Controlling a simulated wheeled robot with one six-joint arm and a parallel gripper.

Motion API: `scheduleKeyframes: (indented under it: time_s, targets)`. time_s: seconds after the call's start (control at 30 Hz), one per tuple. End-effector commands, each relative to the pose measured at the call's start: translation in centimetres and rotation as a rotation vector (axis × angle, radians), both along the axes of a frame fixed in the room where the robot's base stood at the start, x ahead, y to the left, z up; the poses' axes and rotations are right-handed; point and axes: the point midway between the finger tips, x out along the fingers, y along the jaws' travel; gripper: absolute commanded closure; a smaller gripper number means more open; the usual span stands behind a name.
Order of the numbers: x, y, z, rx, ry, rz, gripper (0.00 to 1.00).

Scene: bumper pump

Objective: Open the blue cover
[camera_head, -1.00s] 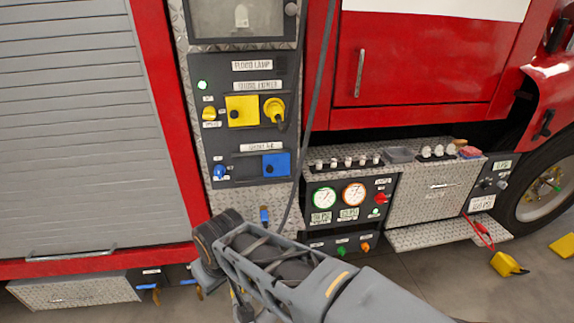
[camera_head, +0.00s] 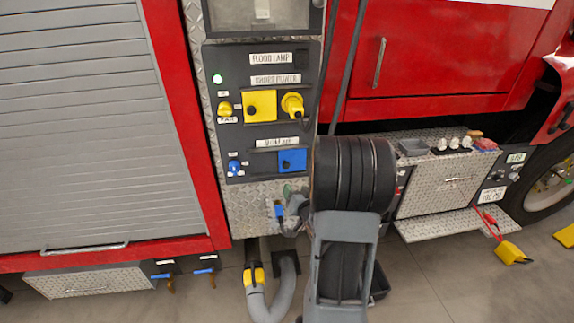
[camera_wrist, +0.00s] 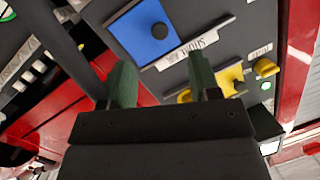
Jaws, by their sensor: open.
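The blue cover (camera_head: 292,160) is a flat square plate with a dark knob, on the lower right of the dark grey panel. It looks shut. In the wrist view, which shows the panel upside down, the blue cover (camera_wrist: 143,30) is at the top, beyond my fingertips. My gripper (camera_wrist: 163,78) is open, with two green fingers apart and nothing visible between them. In the head view my gripper (camera_head: 288,192) is partly hidden by my arm, low in front of the panel and below the cover. The fingers look apart from the cover.
A blue knob (camera_head: 234,168) sits left of the cover. Above are a yellow cover (camera_head: 260,106) and a yellow plug (camera_head: 292,106). A blue-handled valve (camera_head: 279,211) is below the panel. A grey hose (camera_head: 272,295) hangs near the floor. A diamond-plate box (camera_head: 440,185) juts out right.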

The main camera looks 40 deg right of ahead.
Motion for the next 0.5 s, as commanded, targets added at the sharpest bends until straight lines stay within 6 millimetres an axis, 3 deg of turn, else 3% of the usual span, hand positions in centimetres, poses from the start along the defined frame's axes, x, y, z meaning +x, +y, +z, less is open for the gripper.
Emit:
scheduleKeyframes:
  time_s: [0.27,0.5]
  targets:
    - [-1.1,-1.4,0.3,0.057,-0.158,0.003,0.43]
    - [1.9,-2.2,0.5,0.062,-0.175,0.009,0.43]
